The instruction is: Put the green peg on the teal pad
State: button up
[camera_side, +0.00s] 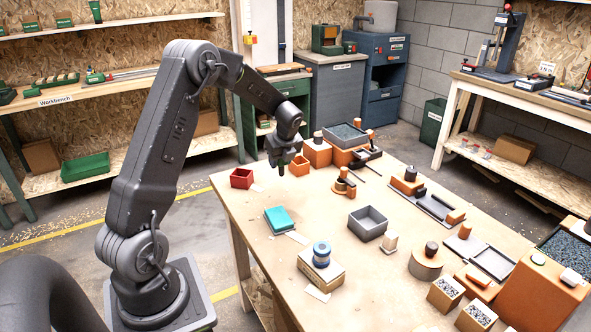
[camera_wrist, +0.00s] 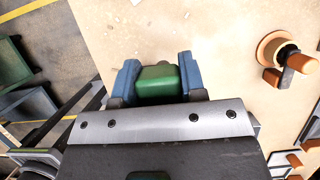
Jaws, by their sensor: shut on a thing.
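The green peg (camera_wrist: 158,84) sits between the two blue fingers of my gripper (camera_wrist: 159,76) in the wrist view. My gripper (camera_side: 283,171) is shut on it. In the side view the gripper points down and is above the far left part of the table; the peg cannot be made out clearly there. The teal pad (camera_side: 280,220) lies on the table in the side view, below my gripper in the picture and apart from it. The pad does not show in the wrist view.
A red bin (camera_side: 241,179) stands left of the gripper, and an orange bin (camera_side: 300,166) is close on its right. A box with a blue roll (camera_side: 321,258) stands in front of the pad. A grey tray (camera_side: 368,223) is to its right.

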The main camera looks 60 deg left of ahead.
jog(key=s+d+r, duration=0.2)
jog(key=s+r, duration=0.1)
jog(key=s, duration=1.2)
jog(key=w+d+f, duration=0.2)
jog(key=w, duration=0.1)
jog(key=w+d+f, duration=0.2)
jog(key=w, duration=0.1)
jog(key=w+d+f, duration=0.2)
jog(key=w, duration=0.1)
jog(key=shift+w+f, duration=0.15)
jog(key=shift+w, duration=0.05)
send_over(278, 215)
jog(key=shift+f, duration=2.05)
jog(key=shift+f, duration=0.15)
jog(key=o, duration=0.9)
jog(key=shift+o, duration=0.2)
